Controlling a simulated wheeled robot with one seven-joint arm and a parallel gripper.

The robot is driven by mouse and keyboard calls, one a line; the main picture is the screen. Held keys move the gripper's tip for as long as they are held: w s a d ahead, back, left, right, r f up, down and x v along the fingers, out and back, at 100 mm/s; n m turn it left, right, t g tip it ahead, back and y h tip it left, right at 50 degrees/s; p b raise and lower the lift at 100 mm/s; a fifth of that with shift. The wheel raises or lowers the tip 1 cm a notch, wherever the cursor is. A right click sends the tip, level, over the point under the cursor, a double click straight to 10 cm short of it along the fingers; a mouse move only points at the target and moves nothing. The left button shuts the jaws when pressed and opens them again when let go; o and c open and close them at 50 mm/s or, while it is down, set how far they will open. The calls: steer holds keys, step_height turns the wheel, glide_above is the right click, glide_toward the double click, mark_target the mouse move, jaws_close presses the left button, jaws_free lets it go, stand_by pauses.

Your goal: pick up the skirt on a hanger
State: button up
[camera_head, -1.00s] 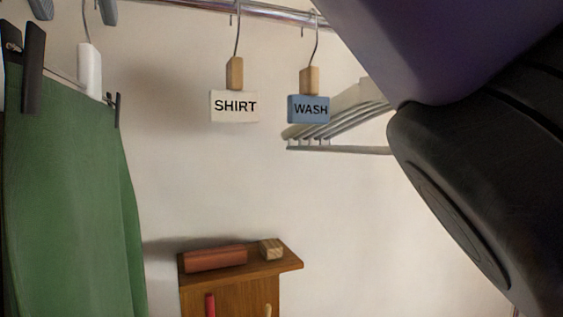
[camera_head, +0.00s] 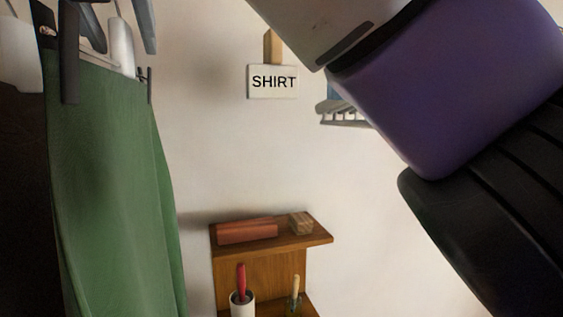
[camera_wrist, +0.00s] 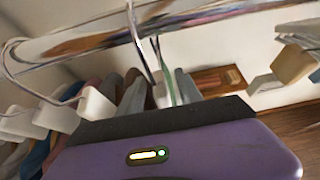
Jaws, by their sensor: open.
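The green skirt (camera_head: 112,185) hangs at the left of the head view, clipped by dark clips to a hanger with a white block (camera_head: 121,46) at its neck. In the wrist view only a thin green strip of the skirt (camera_wrist: 169,86) shows. My gripper (camera_head: 123,40) is open, with its two grey fingertips on either side of the white block and hook in the head view. The fingers also show in the wrist view (camera_wrist: 160,88), with the hanger's hook wire between them. I cannot tell whether either finger touches the hanger.
The rail (camera_wrist: 100,40) crosses the wrist view, with several white-necked hangers at left. A wooden shelf (camera_head: 318,238) with a red block stands below.

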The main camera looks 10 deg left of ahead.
jaws_close()
steer(key=shift+s+r, duration=0.1)
stand_by(1.2)
